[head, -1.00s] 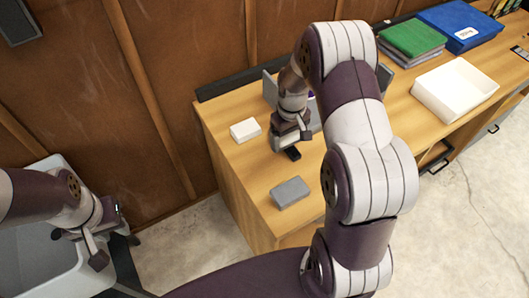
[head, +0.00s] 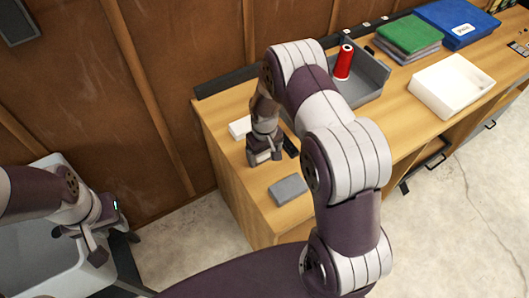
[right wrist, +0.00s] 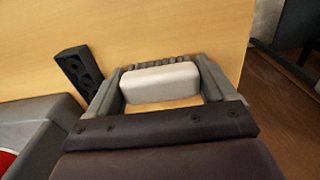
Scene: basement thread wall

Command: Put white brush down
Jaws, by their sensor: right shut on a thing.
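My right gripper (head: 264,160) is low over the left end of the wooden desk. In the right wrist view, its two fingers (right wrist: 162,88) are shut on the white brush (right wrist: 160,82), a pale rounded block with a dark ridged edge along its far side. The brush is hidden by the gripper in the head view. Whether it touches the desk I cannot tell. My left gripper (head: 80,243) is at the far left over a grey bin; whether it is open is unclear.
A white block (head: 239,127) lies just behind the right gripper. A black holed piece (head: 290,147) and a grey block (head: 288,189) lie near it. A grey tray (head: 374,84) holds a red spool (head: 343,62). A white tray (head: 452,86) stands farther right.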

